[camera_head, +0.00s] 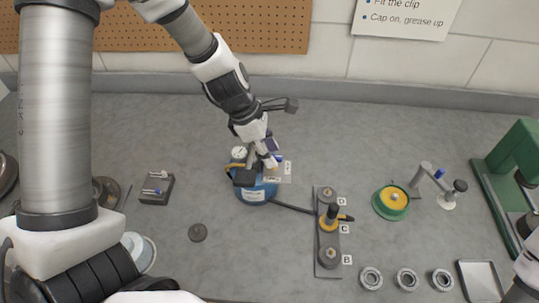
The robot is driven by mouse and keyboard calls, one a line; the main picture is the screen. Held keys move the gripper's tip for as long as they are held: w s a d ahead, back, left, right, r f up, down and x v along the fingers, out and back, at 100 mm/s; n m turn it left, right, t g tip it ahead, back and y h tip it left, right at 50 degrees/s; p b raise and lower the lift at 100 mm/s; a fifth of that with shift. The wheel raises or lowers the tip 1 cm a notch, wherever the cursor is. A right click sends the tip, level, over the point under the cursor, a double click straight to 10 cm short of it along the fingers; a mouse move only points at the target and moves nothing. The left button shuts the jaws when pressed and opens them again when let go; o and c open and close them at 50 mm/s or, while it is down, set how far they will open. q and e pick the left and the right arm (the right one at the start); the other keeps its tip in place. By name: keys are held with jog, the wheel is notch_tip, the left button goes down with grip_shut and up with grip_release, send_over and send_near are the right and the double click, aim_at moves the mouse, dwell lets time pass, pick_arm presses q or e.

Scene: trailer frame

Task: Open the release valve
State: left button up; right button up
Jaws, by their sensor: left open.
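A blue round tank (257,193) stands on the grey bench left of centre, with a small white-faced gauge (239,153) at its upper left. A small blue part (278,158), possibly the release valve's handle, shows beside my gripper; I cannot tell for sure. My left gripper (268,161) is open and points down over the top of the tank. It hides much of the tank's top, and I cannot tell whether it touches anything. A dark hose (292,208) runs right from the tank. My right gripper is not in view.
A grey plate with posts and letter tags (328,234) stands right of the tank. Further right are a green-and-yellow round part (391,202), several metal rings (407,279), a tray (481,280) and a green machine (507,180). A small dark block (156,190) lies left.

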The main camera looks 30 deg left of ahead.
pick_arm(q)
jog(key=shift+s+d+r, duration=0.15)
jog(key=shift+s+r, duration=0.05)
jog(key=shift+s, duration=0.05)
grip_shut()
